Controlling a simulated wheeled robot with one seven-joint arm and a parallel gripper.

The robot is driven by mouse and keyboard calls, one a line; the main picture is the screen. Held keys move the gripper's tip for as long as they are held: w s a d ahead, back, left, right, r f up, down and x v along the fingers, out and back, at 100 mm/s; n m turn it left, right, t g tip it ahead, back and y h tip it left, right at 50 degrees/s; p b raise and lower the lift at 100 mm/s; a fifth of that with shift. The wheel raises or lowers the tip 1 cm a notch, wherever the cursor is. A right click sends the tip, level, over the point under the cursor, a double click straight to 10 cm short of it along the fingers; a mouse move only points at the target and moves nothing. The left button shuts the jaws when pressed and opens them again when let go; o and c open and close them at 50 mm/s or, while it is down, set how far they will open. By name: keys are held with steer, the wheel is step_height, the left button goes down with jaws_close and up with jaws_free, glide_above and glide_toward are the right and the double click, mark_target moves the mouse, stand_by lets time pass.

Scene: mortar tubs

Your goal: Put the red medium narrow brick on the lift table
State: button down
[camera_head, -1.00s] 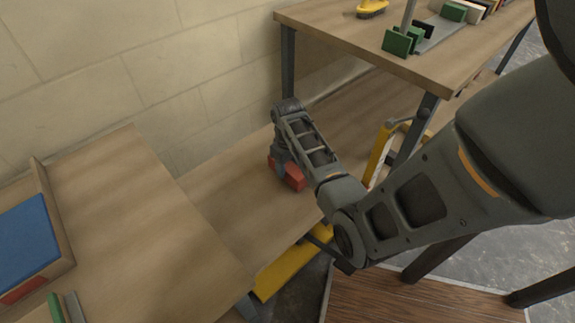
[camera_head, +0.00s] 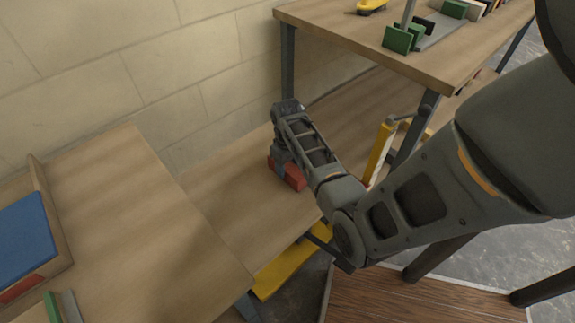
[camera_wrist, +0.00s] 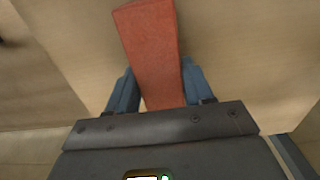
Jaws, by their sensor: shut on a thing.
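The red brick (camera_head: 292,176) is at the lower wooden surface of the lift table (camera_head: 225,192), between two higher tables. My gripper (camera_head: 280,160) points down over it and is shut on it. In the wrist view the red brick (camera_wrist: 151,50) runs lengthwise between the two blue-grey fingers of my gripper (camera_wrist: 160,92), one on each side. The brick looks very low over the wood or resting on it; I cannot tell which. My forearm hides part of the surface to the right.
A wooden table (camera_head: 130,215) at the left holds a tray with a blue thing (camera_head: 25,238). A higher table (camera_head: 440,75) at the back right carries green blocks (camera_head: 402,38) and a yellow brush (camera_head: 371,6). A yellow frame part (camera_head: 290,265) shows below the lift table. Its left part is clear.

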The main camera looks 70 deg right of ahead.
steer(key=shift+c, duration=1.8)
jaws_free()
steer(key=shift+f, duration=0.1)
step_height(320, 180, up, 8)
steer(key=shift+f+p, duration=0.1)
steer(key=shift+p, duration=0.85)
